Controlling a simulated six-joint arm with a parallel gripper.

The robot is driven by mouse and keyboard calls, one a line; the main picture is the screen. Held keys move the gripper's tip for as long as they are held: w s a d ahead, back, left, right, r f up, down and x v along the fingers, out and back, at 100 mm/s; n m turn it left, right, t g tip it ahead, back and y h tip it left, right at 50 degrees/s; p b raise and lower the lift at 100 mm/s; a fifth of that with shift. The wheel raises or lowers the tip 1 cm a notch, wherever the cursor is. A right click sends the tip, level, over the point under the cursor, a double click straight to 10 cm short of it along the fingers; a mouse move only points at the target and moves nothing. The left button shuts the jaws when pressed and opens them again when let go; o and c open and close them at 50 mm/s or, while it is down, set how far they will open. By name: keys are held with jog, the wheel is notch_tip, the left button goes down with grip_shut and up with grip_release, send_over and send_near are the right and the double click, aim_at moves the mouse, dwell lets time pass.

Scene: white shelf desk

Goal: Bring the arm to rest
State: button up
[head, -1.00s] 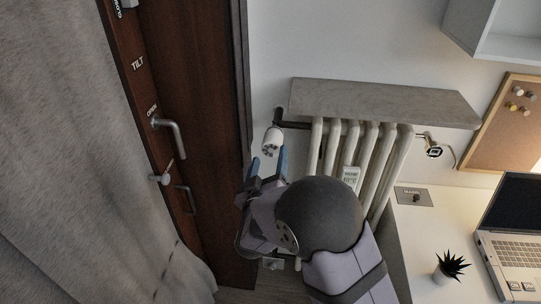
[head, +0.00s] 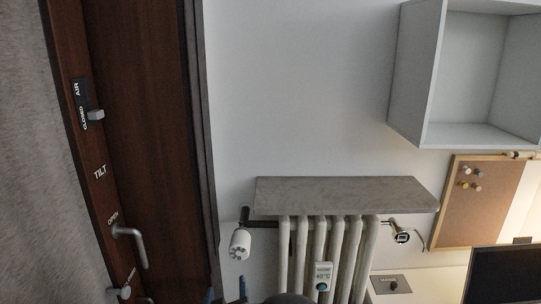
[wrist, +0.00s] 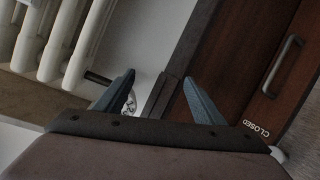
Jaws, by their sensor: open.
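My gripper (wrist: 158,95) shows in the wrist view with its two blue fingers spread apart and nothing between them. Beyond the fingers are the white valve knob, partly hidden by the left finger, and the dark wooden door frame. In the head view only the blue fingertips (head: 226,296) and a dark rounded part of my arm show at the bottom edge, below the white radiator valve (head: 240,244). The rest of my arm is out of that view.
A radiator (head: 338,250) stands under a grey stone shelf (head: 345,194). A dark wooden door (head: 150,130) with handles is at left, beside a grey curtain (head: 30,180). A white wall box (head: 410,75), corkboard (head: 478,200) and dark screen (head: 505,275) are at right.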

jog(key=s+a+f+g+y, duration=0.1)
jog(key=s+a+f+g, duration=0.1)
jog(key=s+f+g, duration=1)
jog(key=s+d+f, duration=0.3)
jog(key=s+f, duration=0.3)
jog(key=s, duration=0.5)
jog(key=s+d+r+g+h+p, duration=0.1)
jog(key=s+d+r+g, duration=0.15)
jog(key=d, duration=0.35)
jog(key=s+d+r+g+h, duration=0.1)
jog(key=s+d+r+h, duration=0.15)
jog(key=s+d, duration=0.2)
jog(key=s+d+r+g+h+p, duration=0.1)
jog(key=s+d+r+g, duration=0.2)
jog(key=d, duration=0.4)
jog(key=w+d+r+m+t+y+p, duration=0.1)
jog(key=w+d+r+m+t, duration=0.3)
jog(key=d+r, duration=0.4)
jog(key=shift+w+d+m+y, duration=0.35)
jog(key=shift+w+m, duration=0.15)
jog(key=shift+w, duration=0.2)
